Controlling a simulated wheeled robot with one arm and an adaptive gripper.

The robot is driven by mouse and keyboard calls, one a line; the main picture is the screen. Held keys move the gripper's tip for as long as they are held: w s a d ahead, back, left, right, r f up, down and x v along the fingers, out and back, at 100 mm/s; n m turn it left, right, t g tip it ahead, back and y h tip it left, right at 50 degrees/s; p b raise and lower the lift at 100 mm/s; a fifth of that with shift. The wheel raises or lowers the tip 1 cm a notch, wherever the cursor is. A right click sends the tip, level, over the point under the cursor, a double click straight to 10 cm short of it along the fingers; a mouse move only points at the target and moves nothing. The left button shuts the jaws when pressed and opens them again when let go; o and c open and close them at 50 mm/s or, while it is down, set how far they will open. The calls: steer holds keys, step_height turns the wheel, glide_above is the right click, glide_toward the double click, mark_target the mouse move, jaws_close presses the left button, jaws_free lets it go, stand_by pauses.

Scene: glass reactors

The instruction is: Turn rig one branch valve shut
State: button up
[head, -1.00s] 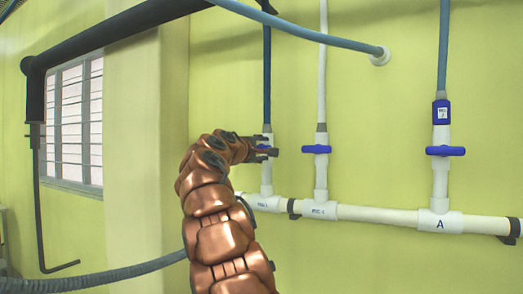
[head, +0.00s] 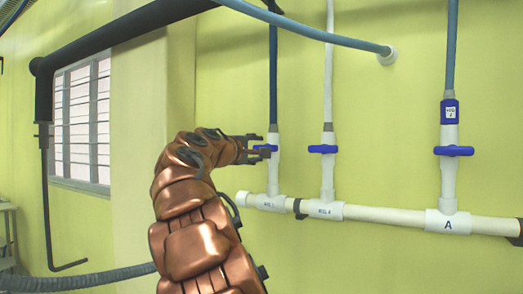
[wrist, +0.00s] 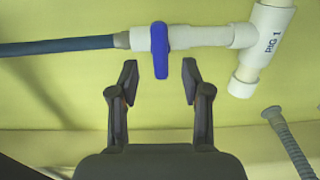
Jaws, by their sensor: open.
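The rig one branch valve has a blue handle (wrist: 160,50) on a white pipe branch, beside a tee (wrist: 268,38) labelled "RIG 1" in the wrist view. The handle lies across its pipe. In the head view it is the leftmost valve handle (head: 266,148), partly covered by my fingers. My gripper (wrist: 160,82) is open and empty, its two fingers apart. In the wrist view the handle's lower end comes down between the lines of the fingertips, and no contact shows. In the head view my gripper (head: 257,147) reaches in from the left at handle height.
A second blue-handled valve (head: 323,149) stands close to the right, and a third (head: 453,151) above label "A" is further right. A white header pipe (head: 390,215) runs below them. A blue pipe (head: 310,28) crosses above. A grey corrugated hose (head: 90,280) passes low left.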

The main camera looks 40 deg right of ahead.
steer(key=shift+v, duration=2.2)
steer(key=s+a+f+m+g+y+p, duration=0.1)
steer(key=s+a+f+y+p, duration=0.25)
steer(key=f, duration=0.55)
steer(key=s+a+f+m+g+y, duration=0.1)
steer(key=s+a+f+y, duration=0.25)
steer(key=s+f, duration=0.4)
steer(key=s+a+f+m+g+y+p, duration=0.1)
steer(key=s+a+f+y+p, duration=0.2)
steer(key=f, duration=0.7)
steer(key=s+a+f+g+y+p, duration=0.1)
steer(key=s+a+f+g+y, duration=0.1)
steer(key=s+a+f, duration=0.6)
steer(key=s+a+f+g+y+p, duration=0.1)
steer(key=s+a+f+g+y, duration=0.1)
steer(key=s+a+f+y, duration=0.3)
steer(key=s+a+f, duration=0.3)
steer(key=s+a, duration=0.4)
steer(key=a, duration=0.2)
steer(key=shift+s+a, duration=0.2)
steer(key=shift+a, duration=0.1)
steer(key=shift+c, duration=0.2)
steer(key=shift+c, duration=0.4)
